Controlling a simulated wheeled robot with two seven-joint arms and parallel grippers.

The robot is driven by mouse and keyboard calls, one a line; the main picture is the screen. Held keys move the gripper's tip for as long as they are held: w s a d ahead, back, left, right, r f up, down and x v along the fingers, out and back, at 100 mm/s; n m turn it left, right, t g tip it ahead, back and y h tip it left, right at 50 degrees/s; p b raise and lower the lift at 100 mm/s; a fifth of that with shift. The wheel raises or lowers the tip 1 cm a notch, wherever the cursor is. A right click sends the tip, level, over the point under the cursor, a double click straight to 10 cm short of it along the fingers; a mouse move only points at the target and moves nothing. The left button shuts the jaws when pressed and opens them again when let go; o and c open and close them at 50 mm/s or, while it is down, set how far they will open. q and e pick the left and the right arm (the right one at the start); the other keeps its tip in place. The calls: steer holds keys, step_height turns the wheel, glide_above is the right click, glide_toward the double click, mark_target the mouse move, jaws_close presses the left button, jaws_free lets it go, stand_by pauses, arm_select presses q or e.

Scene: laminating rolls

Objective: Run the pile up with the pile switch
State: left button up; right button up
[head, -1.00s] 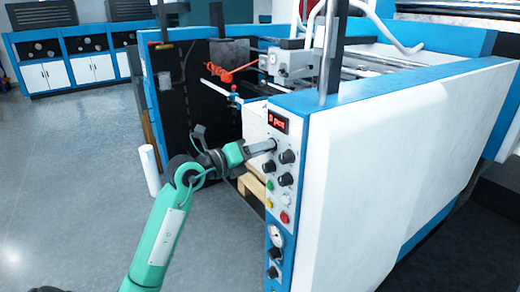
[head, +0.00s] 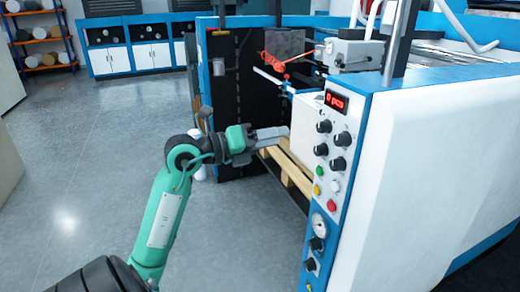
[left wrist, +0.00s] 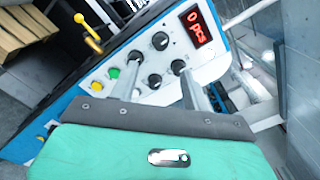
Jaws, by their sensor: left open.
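The control panel (head: 340,180) on the machine's near corner has several black knobs, including an upper-left one (head: 323,126). No label is legible, so I cannot tell which is the pile switch. My right gripper is out of view.
A red display (head: 337,102) reading "0 pcs" tops the panel. The floor (head: 90,180) to the left is clear. Blue-white cabinets (head: 130,50) stand behind.

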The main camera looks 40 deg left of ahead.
arm_select(q)
steer(key=v, duration=0.2)
steer(key=shift+s+a+b, duration=0.15)
steer(key=shift+s+b, duration=0.15)
steer(key=shift+s, duration=0.05)
stand_by(0.4)
